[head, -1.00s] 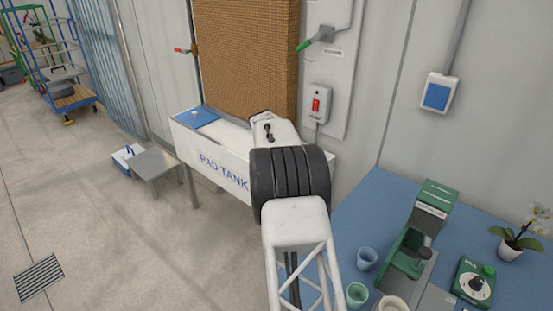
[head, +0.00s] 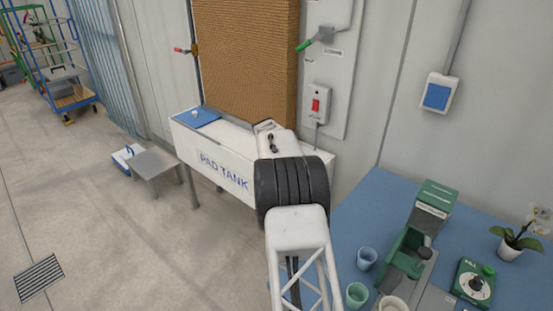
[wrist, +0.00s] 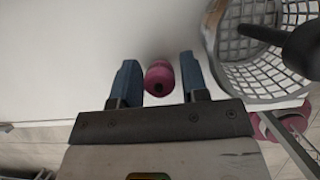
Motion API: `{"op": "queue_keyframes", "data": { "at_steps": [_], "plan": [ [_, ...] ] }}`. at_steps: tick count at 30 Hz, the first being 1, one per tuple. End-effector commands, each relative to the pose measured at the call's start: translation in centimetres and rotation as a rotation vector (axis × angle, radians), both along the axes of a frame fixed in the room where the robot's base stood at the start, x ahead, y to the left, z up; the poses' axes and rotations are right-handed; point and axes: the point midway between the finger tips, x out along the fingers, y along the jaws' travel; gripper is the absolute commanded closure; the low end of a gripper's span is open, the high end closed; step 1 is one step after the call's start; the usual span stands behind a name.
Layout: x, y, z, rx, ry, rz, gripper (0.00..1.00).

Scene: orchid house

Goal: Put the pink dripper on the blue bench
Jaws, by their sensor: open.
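The pink dripper (wrist: 159,76) shows in the wrist view as a small rounded pink piece with a dark opening, against a pale surface. My gripper (wrist: 157,72) is open, with one blue finger on each side of the dripper; small gaps show on both sides. In the head view my arm covers the area around my gripper, and I cannot see the dripper there. The blue bench (head: 362,215) is at the lower right of the head view.
A grey mesh basket (wrist: 238,76) is right of my gripper, with a dark rounded object over it. The white pad tank (head: 222,170) stands behind my arm. The bench holds cups (head: 367,258), a green machine (head: 412,245) and a potted orchid (head: 512,246); bare blue top lies between.

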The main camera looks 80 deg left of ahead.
Motion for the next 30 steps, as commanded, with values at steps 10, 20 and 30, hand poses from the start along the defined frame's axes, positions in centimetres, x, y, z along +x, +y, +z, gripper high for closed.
{"op": "queue_keyframes", "data": {
  "at_steps": [10,20,30],
  "plan": [
    [0.0,0.0,0.0,0.000,0.000,0.000,0.81],
    [0.0,0.0,0.0,0.000,0.000,0.000,0.98],
    [0.0,0.0,2.0,0.001,-0.001,0.000,0.98]
  ]
}}
